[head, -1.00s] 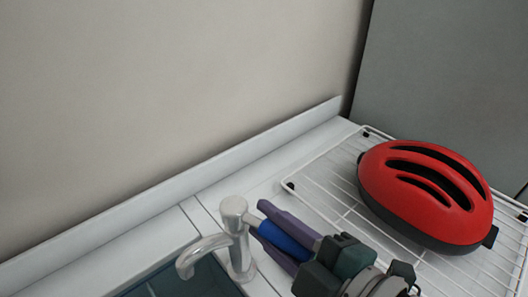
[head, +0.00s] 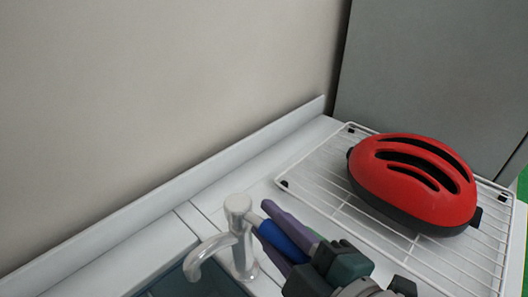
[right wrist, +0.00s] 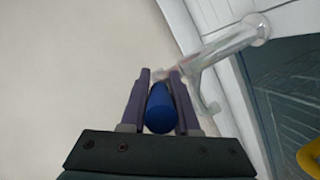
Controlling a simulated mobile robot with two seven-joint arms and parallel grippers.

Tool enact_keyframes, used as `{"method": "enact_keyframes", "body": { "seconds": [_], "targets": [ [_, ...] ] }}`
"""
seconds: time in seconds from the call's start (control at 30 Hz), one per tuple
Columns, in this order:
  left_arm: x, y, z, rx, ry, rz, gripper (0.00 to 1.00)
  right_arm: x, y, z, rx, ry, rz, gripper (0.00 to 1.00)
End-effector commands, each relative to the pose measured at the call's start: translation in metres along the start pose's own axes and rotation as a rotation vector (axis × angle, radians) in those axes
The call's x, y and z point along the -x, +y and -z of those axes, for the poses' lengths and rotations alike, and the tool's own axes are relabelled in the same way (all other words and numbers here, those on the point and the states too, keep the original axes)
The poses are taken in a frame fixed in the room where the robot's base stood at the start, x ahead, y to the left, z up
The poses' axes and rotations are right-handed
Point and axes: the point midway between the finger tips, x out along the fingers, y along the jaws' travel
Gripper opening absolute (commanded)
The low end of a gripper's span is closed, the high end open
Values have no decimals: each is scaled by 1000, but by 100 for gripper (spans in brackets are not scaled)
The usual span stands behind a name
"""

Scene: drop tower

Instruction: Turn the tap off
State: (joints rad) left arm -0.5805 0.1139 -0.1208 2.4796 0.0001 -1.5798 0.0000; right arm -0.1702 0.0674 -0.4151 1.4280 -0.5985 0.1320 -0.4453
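The silver tap (head: 241,240) stands at the back edge of the sink, its curved spout pointing left. Its blue lever handle (head: 284,241) sticks out to the right on a thin metal stem. My right gripper (head: 272,226) has its purple fingers on either side of the blue handle and appears closed on it. The right wrist view shows the blue handle (right wrist: 160,108) filling the space between the fingers (right wrist: 160,75), with the tap (right wrist: 225,50) beyond. I see no clear water stream at the spout. My left gripper is out of view.
A white wire rack (head: 345,212) lies on the counter at the right, with a red helmet (head: 405,197) on it. The dark sink (head: 180,285) is at the bottom. A wall and raised counter edge (head: 150,218) run behind the tap.

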Motion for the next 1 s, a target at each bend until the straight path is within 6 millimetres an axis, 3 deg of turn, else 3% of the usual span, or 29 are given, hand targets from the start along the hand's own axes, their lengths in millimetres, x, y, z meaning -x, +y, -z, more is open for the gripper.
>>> {"method": "enact_keyframes", "body": {
  "seconds": [0.03,0.27,0.57,1.0],
  "targets": [
    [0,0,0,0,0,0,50,0,0,0,-2,0,-1,34],
    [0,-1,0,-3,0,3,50,0,0,0,-1,0,0,58],
    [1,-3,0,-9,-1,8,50,4,0,0,-1,0,0,58],
    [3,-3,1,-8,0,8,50,81,-1,0,-2,-1,2,58]
  ]
}}
